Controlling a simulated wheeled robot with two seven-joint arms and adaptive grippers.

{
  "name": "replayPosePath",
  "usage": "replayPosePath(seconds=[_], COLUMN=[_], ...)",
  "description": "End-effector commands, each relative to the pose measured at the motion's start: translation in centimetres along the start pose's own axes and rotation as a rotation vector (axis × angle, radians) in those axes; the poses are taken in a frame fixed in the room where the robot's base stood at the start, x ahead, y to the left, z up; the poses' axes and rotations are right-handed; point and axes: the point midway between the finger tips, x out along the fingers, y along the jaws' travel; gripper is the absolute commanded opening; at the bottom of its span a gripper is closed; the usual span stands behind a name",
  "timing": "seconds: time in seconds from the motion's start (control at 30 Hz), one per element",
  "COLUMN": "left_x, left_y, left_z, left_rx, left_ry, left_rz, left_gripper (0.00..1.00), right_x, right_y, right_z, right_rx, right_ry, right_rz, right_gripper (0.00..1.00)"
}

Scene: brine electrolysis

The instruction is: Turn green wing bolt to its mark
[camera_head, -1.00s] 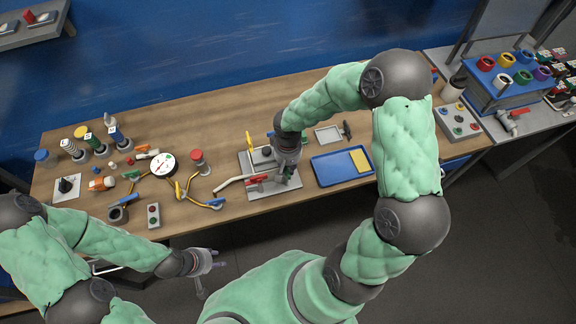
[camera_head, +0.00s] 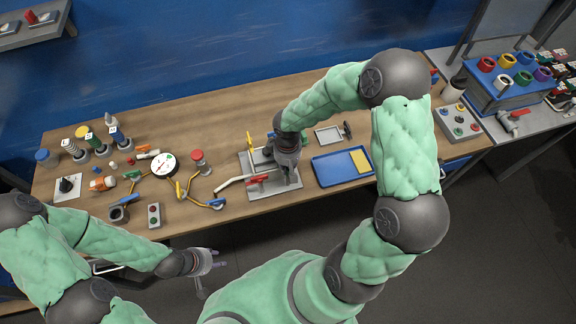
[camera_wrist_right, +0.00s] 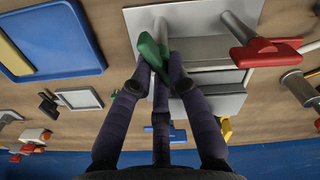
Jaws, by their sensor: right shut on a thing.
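The green wing bolt (camera_wrist_right: 152,50) stands on the light metal stand in the right wrist view, its wing tilted to the upper left. My right gripper (camera_wrist_right: 160,80) has its dark fingers closed around the wing, the green part showing between and beyond the fingertips. In the head view my right gripper (camera_head: 287,165) is over the right part of the stand's grey base plate (camera_head: 262,191) and hides the bolt. I cannot make out the bolt's mark. My left gripper (camera_head: 212,262) is empty and away from the table's front edge, its fingers spread.
A red handle (camera_wrist_right: 266,48) is close beside the bolt; a yellow handle (camera_head: 250,141) stands at the back of the plate. A blue tray (camera_head: 328,177) lies right of the plate. A gauge (camera_head: 162,165) and cables are to the left.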

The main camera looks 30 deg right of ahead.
Motion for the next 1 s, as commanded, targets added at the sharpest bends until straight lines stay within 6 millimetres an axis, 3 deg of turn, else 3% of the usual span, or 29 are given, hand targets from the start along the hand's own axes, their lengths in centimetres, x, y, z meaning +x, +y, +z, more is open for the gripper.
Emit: replayPosePath(seconds=[1.0], left_x=[-2.9], left_y=[1.0], left_z=[0.1], left_rx=[0.000], left_ry=[0.000], left_rz=[0.000], left_gripper=[0.40], right_x=[-0.1], right_y=[-0.6], right_z=[-0.1], right_rx=[-0.925], right_ry=[0.000], right_rz=[0.000], right_gripper=[0.00])
